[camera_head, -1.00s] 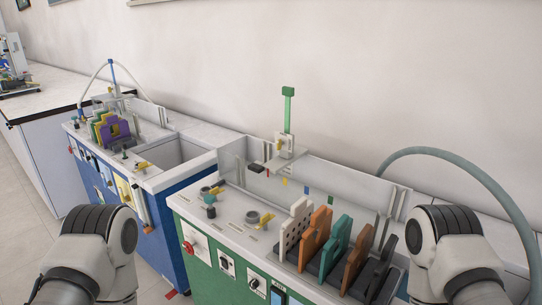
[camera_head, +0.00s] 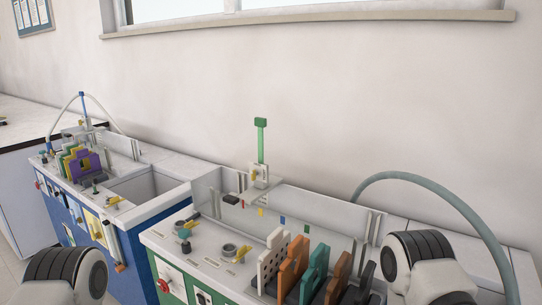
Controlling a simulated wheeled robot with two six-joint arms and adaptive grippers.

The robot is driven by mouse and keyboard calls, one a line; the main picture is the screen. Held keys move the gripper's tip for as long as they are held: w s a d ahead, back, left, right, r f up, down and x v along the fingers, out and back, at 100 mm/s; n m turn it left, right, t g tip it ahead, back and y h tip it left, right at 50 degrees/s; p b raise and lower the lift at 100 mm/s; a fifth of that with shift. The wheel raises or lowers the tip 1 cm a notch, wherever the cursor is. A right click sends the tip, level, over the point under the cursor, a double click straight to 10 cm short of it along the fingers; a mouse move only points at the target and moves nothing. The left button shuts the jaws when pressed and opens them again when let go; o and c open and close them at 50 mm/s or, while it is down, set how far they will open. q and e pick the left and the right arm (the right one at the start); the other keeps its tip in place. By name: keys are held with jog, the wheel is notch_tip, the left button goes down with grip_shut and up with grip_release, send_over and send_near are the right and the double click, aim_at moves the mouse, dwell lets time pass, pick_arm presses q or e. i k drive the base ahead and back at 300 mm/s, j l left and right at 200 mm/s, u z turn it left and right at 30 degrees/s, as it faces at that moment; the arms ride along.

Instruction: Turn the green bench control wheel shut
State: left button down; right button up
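The green bench (camera_head: 238,296) stands in the lower middle, with a light grey top and a green front. A red round control (camera_head: 164,286) on a white plate sits at the left end of its front, near the bottom of the picture. It may be the control wheel; how far it is turned cannot be told. Both my arms show only as grey and white links at the lower left and lower right. Neither gripper is in the picture.
A blue bench (camera_head: 131,272) with a basin stands left of the green one. Several coloured plates (camera_head: 318,268) stand in a rack on the green bench. A green-topped post (camera_head: 261,140) rises behind, and a grey hose (camera_head: 440,190) arches at right.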

aim_at(161, 283)
jog(key=z, duration=1.55)
jog(key=u, duration=2.2)
jog(key=i+j+z, duration=0.1)
jog(key=z, duration=0.3)
jog(key=i+j+z, duration=0.15)
jog(key=z, duration=0.25)
jog(key=i+j+z, duration=0.2)
jog(key=z, duration=0.15)
